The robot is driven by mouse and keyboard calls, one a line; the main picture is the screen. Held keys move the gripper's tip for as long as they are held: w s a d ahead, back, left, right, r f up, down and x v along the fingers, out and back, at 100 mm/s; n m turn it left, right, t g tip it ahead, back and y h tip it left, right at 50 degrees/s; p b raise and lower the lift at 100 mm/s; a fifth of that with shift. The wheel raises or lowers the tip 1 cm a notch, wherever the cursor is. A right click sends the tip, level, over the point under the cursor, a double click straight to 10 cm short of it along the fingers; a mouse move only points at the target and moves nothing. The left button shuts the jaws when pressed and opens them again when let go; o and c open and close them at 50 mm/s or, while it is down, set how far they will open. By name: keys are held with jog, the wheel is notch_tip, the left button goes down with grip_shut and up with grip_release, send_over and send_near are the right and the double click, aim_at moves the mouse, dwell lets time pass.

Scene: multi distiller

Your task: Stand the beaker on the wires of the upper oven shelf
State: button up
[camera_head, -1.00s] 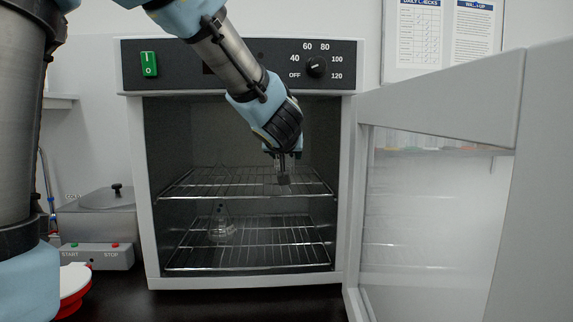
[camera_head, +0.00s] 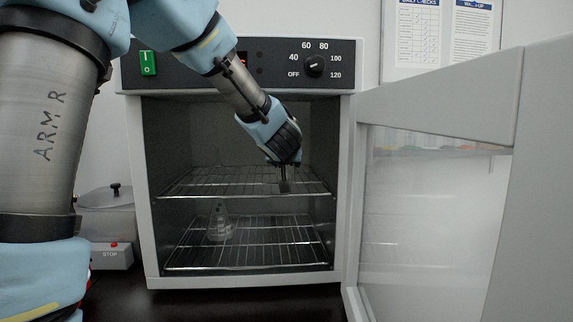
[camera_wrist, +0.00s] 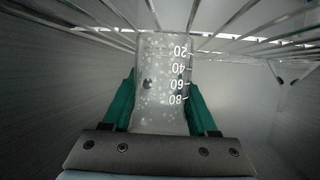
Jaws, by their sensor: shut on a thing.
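The clear beaker (camera_wrist: 160,85), with white marks from 20 to 80, sits between the teal fingers of my gripper (camera_wrist: 162,105) in the wrist view. My gripper is shut on it, with the 20-mark end toward the shelf wires. In the head view my gripper (camera_head: 284,182) is inside the open oven, at the right part of the upper wire shelf (camera_head: 235,182). The beaker is hard to make out there. I cannot tell whether its base touches the wires.
A conical flask (camera_head: 220,223) stands on the lower wire shelf (camera_head: 275,250), left of centre. A faint clear outline shows at the upper shelf's left part. The oven door (camera_head: 440,200) stands open to the right. The control panel (camera_head: 275,66) is above the opening.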

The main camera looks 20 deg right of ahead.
jog(key=shift+f, duration=0.2)
jog(key=o, duration=1.4)
jog(key=shift+c, duration=0.2)
jog(key=shift+r, duration=0.1)
jog(key=shift+r, duration=0.15)
jog(key=shift+s+a+r, duration=0.1)
jog(key=shift+s+r, duration=0.05)
jog(key=shift+s, duration=0.1)
jog(key=v, duration=1.1)
jog(key=shift+s+a+p, duration=0.15)
jog(key=shift+p, duration=0.25)
